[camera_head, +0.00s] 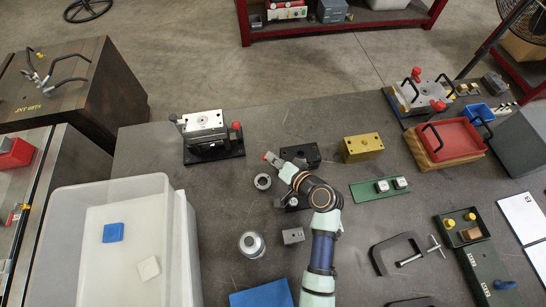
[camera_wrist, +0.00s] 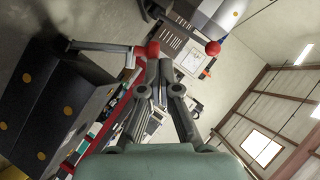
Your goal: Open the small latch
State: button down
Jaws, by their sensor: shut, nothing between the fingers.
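My gripper (camera_wrist: 161,68) shows in the wrist view with its fingertips together and nothing held between them. A red ball knob (camera_wrist: 153,48) on a grey lever (camera_wrist: 105,49) appears right by the fingertips; I cannot tell whether they touch. A second red knob (camera_wrist: 213,47) sits on a dark rod farther right. In the head view, a silver mould (camera_head: 205,121) on a black base stands at centre left, with red-knobbed levers at its sides, one at its right (camera_head: 236,126). My arm's end is right of and nearer than this mould; its fingertips are hard to make out. I cannot tell which lever is the small latch.
A gold block (camera_head: 362,147) and a dark block (camera_head: 300,155) stand right of the mould. A translucent bin (camera_head: 60,240) fills the lower left. A red tray (camera_head: 447,138), a black clamp (camera_head: 399,256) and a green plate (camera_head: 367,190) lie at the right.

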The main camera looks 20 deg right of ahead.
jog(key=w+d+r+p+v, duration=0.1)
jog(key=p+v, duration=0.1)
jog(key=v, duration=1)
jog(key=shift+s+d+r, duration=0.15)
jog(key=shift+d+r, duration=0.3)
jog(key=shift+r, duration=0.05)
